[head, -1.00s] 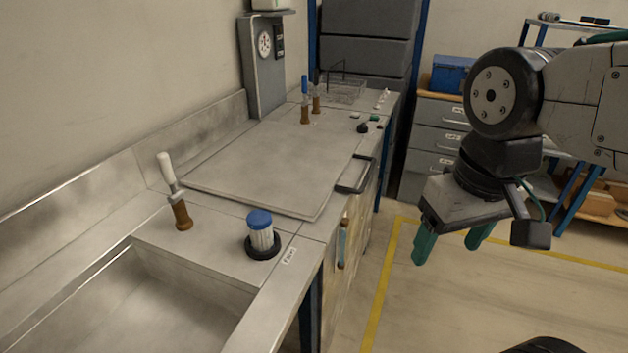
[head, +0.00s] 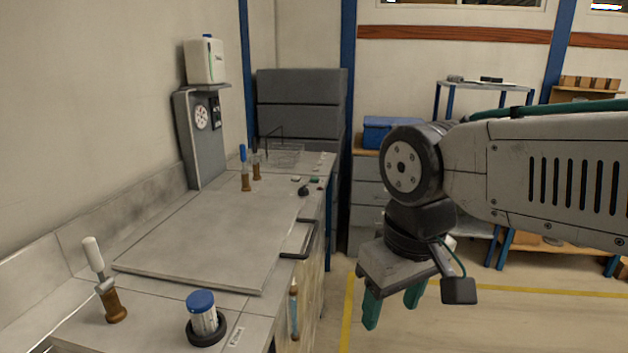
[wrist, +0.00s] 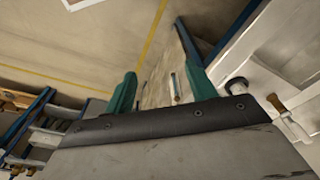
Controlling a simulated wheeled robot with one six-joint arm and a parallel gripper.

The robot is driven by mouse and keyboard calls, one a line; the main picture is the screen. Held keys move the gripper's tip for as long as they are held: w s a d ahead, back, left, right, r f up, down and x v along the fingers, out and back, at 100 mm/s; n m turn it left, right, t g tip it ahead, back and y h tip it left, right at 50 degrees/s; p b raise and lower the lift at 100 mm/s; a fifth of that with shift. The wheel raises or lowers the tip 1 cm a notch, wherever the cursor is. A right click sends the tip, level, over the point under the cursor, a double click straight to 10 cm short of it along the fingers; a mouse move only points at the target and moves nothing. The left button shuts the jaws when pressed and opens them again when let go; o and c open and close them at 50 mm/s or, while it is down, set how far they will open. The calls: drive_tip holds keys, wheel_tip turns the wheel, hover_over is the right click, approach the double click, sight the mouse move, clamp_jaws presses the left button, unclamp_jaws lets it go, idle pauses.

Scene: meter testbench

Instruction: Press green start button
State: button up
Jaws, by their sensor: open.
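Small controls sit at the far right corner of the grey metal bench (head: 205,235). Among them is a small green button-like piece (head: 314,179), with a dark knob (head: 303,190) nearer me. They are too small to read any label, so I cannot tell for sure which is the start button. My gripper (head: 393,306) hangs to the right of the bench, over the floor, green fingers pointing down. It is open and empty, well apart from the controls. In the wrist view my gripper (wrist: 163,82) frames the bench's side; the controls cannot be made out there.
A blue-capped cylinder (head: 201,305) and a white-handled lever (head: 96,258) stand at the near end of the bench. A black handle (head: 303,240) juts from its right edge. Two more levers stand at the back.

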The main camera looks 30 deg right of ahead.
clamp_jaws()
idle(1.5)
